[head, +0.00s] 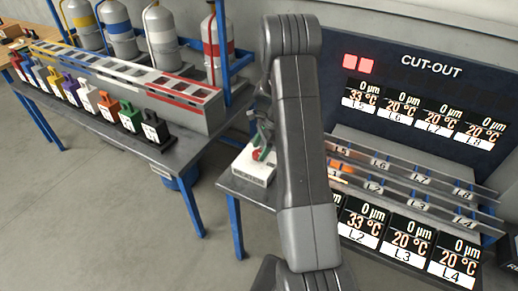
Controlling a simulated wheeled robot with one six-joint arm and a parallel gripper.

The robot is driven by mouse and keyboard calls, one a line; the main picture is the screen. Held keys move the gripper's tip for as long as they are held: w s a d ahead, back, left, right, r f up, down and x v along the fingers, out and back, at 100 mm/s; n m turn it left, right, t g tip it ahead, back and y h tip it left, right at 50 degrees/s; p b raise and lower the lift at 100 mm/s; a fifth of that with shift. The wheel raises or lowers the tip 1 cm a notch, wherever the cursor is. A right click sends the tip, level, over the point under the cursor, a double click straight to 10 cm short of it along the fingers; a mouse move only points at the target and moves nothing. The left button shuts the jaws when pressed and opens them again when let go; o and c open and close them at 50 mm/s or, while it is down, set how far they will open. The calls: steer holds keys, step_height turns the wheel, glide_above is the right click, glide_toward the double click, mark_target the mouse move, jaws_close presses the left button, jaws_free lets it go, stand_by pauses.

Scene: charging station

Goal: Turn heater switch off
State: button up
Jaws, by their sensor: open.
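The heater switch is a small white box (246,170) with a red part (257,155) on its top. It sits near the left end of the right-hand bench, with dark lettering on its front. My gripper (264,148) is small in the head view, at the red part of the switch. Its fingers are open, but I cannot tell whether they touch the switch. My arm hides much of the gripper and the area to the right of the box. The switch's setting is too small to read.
A dark CUT-OUT panel (410,90) with two red lights and temperature readouts stands behind slotted metal rails (410,185). Lower displays (405,240) line the front. Floor between benches is clear.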

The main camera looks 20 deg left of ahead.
steer(key=shift+s+a+f, duration=0.15)
steer(key=shift+a+f, duration=0.05)
steer(key=shift+f, duration=0.4)
steer(key=c, duration=1)
